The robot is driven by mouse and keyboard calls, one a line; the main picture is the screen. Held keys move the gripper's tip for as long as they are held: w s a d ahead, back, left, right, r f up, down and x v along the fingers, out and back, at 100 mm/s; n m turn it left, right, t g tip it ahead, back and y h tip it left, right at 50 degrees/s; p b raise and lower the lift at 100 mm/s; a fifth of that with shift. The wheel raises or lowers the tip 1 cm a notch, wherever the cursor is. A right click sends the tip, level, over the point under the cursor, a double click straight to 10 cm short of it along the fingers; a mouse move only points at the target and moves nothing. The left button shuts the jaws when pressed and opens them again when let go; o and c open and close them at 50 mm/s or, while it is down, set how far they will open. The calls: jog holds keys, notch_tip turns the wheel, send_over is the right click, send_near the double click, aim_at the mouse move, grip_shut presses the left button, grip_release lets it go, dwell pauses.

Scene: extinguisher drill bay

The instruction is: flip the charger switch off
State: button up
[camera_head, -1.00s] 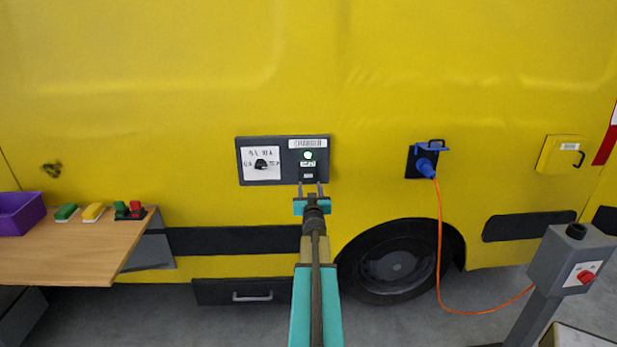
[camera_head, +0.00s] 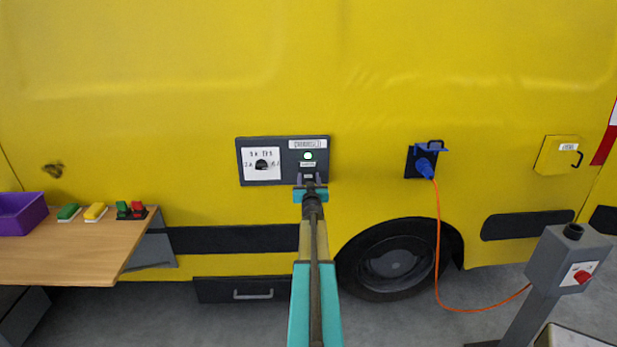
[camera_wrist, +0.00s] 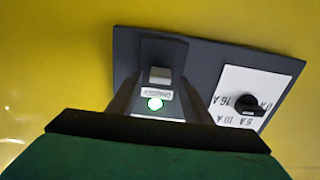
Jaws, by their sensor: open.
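The charger panel (camera_head: 262,178) is a dark box on the yellow vehicle side, with a "CHARGER" label at top right. A green lamp (camera_head: 308,156) is lit on its right half. The switch is a light grey rocker (camera_wrist: 160,75), seen in the wrist view beyond the lamp (camera_wrist: 155,104); in the head view it sits just above my gripper. My gripper (camera_head: 310,180) is open and empty at the panel's lower right. In the wrist view its fingers (camera_wrist: 153,82) stand on either side of the switch; contact cannot be told.
A black rotary knob (camera_head: 262,165) on a white dial is left of the switch. A blue plug (camera_head: 426,168) with an orange cable is to the right. A wooden table (camera_head: 80,260) with a purple bin (camera_head: 20,213) is at left, a grey post box (camera_head: 562,262) at right.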

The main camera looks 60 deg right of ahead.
jog(key=shift+w+d, duration=0.35)
jog(key=shift+d, duration=0.2)
jog(key=c, duration=1.1)
jog(key=shift+o, duration=0.2)
jog(key=shift+f, duration=0.1)
jog(key=shift+f+b, duration=0.2)
jog(key=shift+b, duration=0.85)
jog(key=t+h+b, duration=0.1)
jog(key=b, duration=0.6)
jog(key=t+h+b, duration=0.1)
jog(key=b, duration=0.7)
jog(key=shift+a+f+h, duration=0.1)
jog(key=shift+f+h, duration=0.2)
jog(key=shift+h, duration=0.1)
jog(key=shift+r+b, duration=0.1)
jog(key=shift+b, duration=0.4)
